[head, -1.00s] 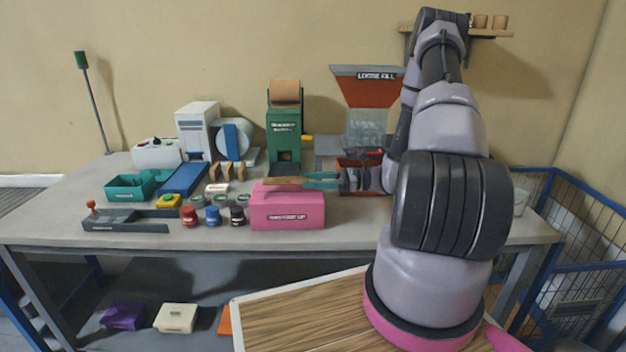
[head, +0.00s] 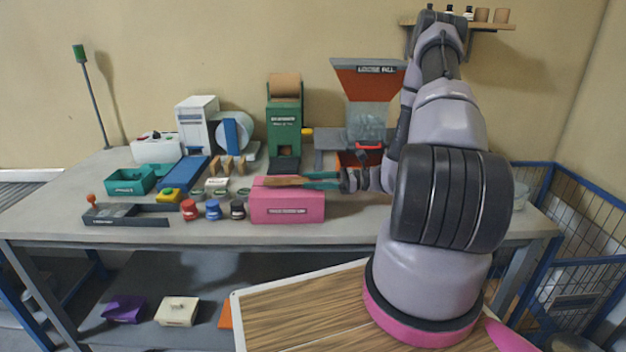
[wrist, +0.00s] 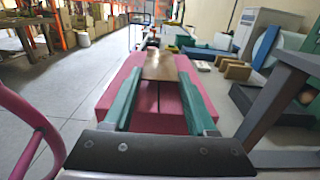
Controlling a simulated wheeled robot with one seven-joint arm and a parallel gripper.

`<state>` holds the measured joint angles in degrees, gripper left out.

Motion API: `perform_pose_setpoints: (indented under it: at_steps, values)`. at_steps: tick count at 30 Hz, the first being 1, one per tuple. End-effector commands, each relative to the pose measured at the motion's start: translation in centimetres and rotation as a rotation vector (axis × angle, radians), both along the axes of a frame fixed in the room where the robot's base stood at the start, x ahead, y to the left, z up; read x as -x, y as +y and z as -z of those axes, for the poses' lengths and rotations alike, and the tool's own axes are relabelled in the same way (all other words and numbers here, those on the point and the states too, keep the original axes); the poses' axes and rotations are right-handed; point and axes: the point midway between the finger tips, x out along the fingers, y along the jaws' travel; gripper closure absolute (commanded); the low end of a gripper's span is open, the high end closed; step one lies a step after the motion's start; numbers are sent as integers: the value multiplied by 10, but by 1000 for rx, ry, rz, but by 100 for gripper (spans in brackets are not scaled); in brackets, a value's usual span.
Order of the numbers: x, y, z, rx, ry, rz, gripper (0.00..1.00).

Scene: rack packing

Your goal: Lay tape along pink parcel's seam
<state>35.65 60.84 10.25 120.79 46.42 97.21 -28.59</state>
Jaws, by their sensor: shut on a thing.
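The pink parcel (head: 288,208) stands on the bench near its front edge, with a label on its front. My gripper (head: 312,181), with teal fingers, reaches in from the right over the parcel's top. It is shut on a brown strip of tape (head: 282,181), which lies along the top, pointing left. In the wrist view the tape (wrist: 160,66) runs between the fingers above the pink top (wrist: 122,72), in line with a dark seam. I cannot tell whether the tape touches the parcel.
Ink pots in red (head: 189,209), blue (head: 213,210) and black (head: 237,210) stand just left of the parcel. Behind it are a green tape dispenser (head: 284,130) and a loose-fill hopper (head: 367,80). Bare bench (head: 350,212) lies right of the parcel.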

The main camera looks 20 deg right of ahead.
Motion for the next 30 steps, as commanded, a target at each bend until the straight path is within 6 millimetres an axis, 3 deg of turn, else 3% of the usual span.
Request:
perform_pose_setpoints:
  at_steps: [8,9,12,22,30]
  values:
    - [0,0,6,0,0,0,93]
    - [0,0,6,0,0,0,39]
    - [0,0,6,0,0,0,8]
    - [1,-6,6,0,0,3,8]
    - [15,-52,6,2,-2,5,8]
